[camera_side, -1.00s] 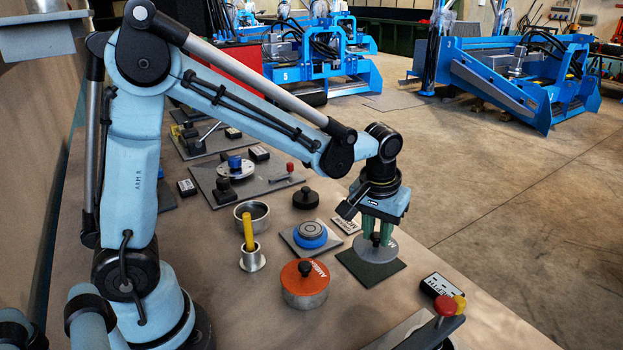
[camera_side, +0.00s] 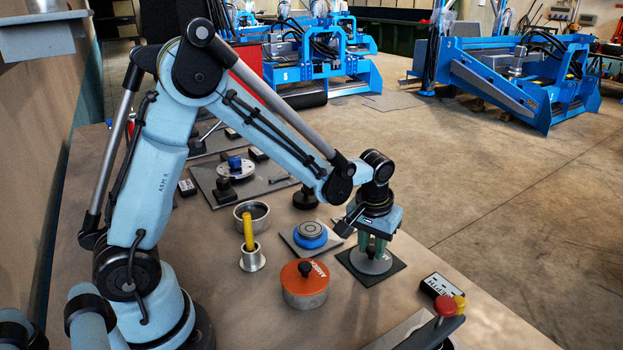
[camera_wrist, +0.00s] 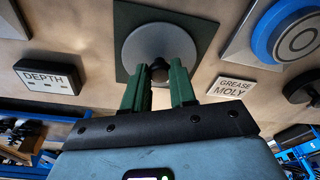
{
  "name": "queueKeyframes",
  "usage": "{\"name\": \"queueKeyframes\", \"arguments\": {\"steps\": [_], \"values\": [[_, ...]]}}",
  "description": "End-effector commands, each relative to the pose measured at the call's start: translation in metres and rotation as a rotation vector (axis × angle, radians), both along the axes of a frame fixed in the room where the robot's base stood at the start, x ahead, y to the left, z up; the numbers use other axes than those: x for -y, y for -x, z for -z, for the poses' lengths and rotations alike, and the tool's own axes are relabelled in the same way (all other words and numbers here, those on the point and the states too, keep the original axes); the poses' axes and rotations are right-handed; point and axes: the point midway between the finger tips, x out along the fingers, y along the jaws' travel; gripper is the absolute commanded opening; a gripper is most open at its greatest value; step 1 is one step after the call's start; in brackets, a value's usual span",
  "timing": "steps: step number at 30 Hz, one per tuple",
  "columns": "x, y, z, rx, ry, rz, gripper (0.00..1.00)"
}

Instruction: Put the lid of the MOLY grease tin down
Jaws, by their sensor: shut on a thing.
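The lid (camera_side: 369,264) is a grey disc with a dark knob. It is level over the dark square mat (camera_side: 398,265), on it or only just above it; I cannot tell which. In the wrist view the lid (camera_wrist: 135,45) lies within the outline of the mat (camera_wrist: 122,18). My gripper (camera_side: 376,246) points down over the lid, its green fingers shut on the knob (camera_wrist: 159,71). An open grey tin (camera_side: 252,222) stands to the left in the side view. A GREASE MOLY label (camera_wrist: 230,86) lies beside the mat.
A tin with an orange lid (camera_side: 305,284), a yellow-handled piece in a metal cup (camera_side: 249,245) and a blue round piece on a plate (camera_side: 310,236) stand left of the mat. A DEPTH block (camera_side: 441,286) is to its right, near the bench edge.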

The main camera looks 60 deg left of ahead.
Motion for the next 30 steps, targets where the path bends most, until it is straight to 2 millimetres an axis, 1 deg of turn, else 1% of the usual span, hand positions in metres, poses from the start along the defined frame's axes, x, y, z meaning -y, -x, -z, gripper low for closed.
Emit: {"name": "queueKeyframes", "arguments": {"steps": [1,3,6,14,19,23,30], "values": [[0.000,0.000,0.001,0.000,0.000,0.000,0.27],[0.000,0.000,0.001,0.000,0.000,0.000,0.38],[0.000,0.000,0.001,0.000,0.000,0.000,0.51],[0.000,0.000,0.000,0.000,0.000,0.000,0.51],[0.000,0.001,-0.009,0.000,0.000,0.000,0.51],[0.002,0.004,-0.027,0.000,0.000,0.001,0.51],[0.004,0.010,-0.071,0.000,0.000,0.001,0.51]]}}
